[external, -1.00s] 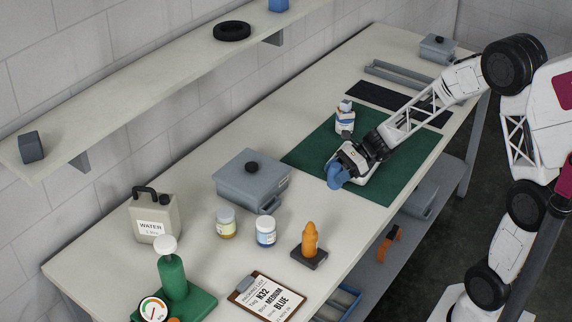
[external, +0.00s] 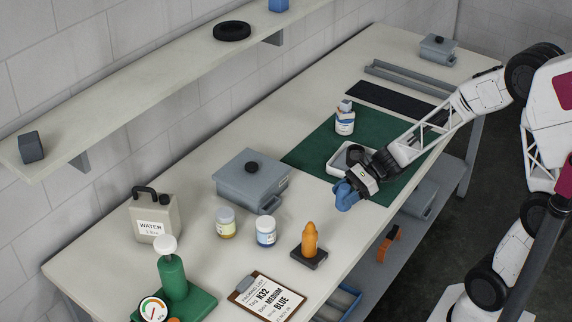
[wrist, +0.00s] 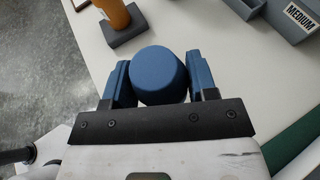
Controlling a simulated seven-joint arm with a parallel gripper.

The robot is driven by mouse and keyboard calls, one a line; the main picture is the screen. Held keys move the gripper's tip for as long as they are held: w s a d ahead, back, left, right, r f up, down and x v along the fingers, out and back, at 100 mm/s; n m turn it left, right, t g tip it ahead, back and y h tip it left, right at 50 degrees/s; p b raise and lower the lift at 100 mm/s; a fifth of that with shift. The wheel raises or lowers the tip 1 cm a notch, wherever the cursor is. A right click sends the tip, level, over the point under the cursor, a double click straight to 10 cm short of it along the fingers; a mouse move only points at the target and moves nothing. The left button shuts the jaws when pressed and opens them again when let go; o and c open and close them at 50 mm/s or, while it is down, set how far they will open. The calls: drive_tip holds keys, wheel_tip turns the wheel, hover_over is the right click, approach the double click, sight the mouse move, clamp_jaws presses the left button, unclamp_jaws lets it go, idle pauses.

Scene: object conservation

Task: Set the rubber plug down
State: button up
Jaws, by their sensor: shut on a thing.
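My gripper (external: 345,194) is shut on a blue rubber plug, whose round top shows between the two blue fingers in the wrist view (wrist: 160,76). In the external view the gripper and plug are hard to tell apart because both are blue. They are over the near edge of the green mat (external: 312,160), in front of a white tray (external: 338,163). A dark round thing (external: 354,155) is in or over the tray, partly hidden by my arm. I cannot tell whether the plug touches a surface.
An orange figure on a dark base (external: 310,242) stands at the lower left of the gripper. A grey lidded box (external: 250,182), two jars (external: 266,232) and a white-and-blue bottle (external: 345,120) stand nearby. Bare tabletop (external: 345,228) lies around the gripper.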

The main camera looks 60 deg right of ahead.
drive_tip(key=w, duration=0.5)
drive_tip(key=w+f, duration=0.1)
drive_tip(key=w, duration=1)
drive_tip(key=shift+a+f, duration=0.25)
drive_tip(key=shift+a, duration=0.1)
drive_tip(key=shift+f, duration=1.75)
drive_tip(key=shift+f, duration=0.15)
drive_tip(key=o, duration=0.9)
drive_tip(key=shift+r, duration=0.2)
